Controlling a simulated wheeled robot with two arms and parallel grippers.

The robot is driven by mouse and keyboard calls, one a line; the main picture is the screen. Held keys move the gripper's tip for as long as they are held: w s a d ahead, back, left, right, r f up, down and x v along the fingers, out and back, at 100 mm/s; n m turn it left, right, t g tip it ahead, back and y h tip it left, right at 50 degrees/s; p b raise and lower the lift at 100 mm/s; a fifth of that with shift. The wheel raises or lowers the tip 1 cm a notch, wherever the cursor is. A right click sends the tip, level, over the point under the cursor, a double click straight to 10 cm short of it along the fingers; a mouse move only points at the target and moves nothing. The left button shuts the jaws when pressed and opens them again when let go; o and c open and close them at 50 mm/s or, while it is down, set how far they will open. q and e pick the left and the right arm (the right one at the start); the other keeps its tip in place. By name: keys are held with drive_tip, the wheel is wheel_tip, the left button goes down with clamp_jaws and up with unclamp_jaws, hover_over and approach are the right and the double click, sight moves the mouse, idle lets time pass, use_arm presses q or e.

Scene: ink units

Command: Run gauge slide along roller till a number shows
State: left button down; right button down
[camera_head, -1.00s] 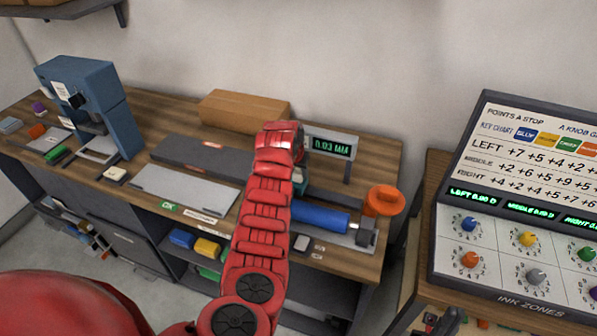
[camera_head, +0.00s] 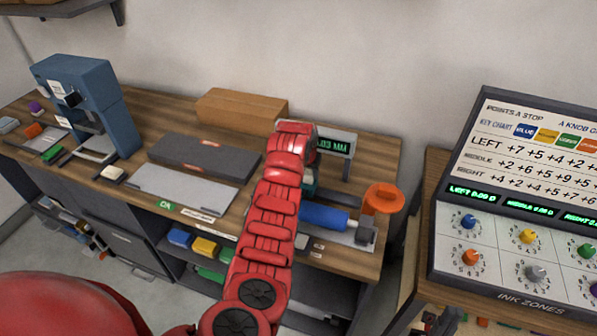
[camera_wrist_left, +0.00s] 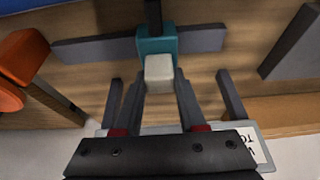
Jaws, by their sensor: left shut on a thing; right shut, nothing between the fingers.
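The gauge slide is a teal block (camera_wrist_left: 157,42) with a pale knob (camera_wrist_left: 159,72), on a grey rail (camera_wrist_left: 92,48) in the left wrist view. My left gripper (camera_wrist_left: 158,84) is shut on the knob. In the head view a bit of the teal block (camera_head: 311,182) shows beside my red arm, which hides the fingers. The blue roller (camera_head: 325,217) lies in front of the slide, its left end hidden by my arm. The readout (camera_head: 335,145) behind is lit green; its left part is hidden and ".03 MM" seems to show. My right gripper is not in view.
An orange round piece (camera_head: 383,198) stands right of the roller. A cardboard box (camera_head: 240,106) stands at the wall. A dark slab and a pale plate (camera_head: 180,188) lie left of my arm. A knob console (camera_head: 515,270) stands on the right.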

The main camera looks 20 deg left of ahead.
use_arm(q)
drive_tip(key=d+b, duration=0.1)
drive_tip(key=d, duration=0.3)
drive_tip(key=d+b, duration=0.1)
drive_tip(key=d, duration=0.4)
drive_tip(key=d+b, duration=0.2)
drive_tip(key=d, duration=0.2)
drive_tip(key=shift+s+d+f, duration=0.1)
drive_tip(key=shift+s+d, duration=0.05)
drive_tip(key=shift+s, duration=0.1)
drive_tip(key=shift+d, duration=0.55)
drive_tip(key=shift+c, duration=2.4)
unclamp_jaws()
drive_tip(key=shift+d, duration=0.15)
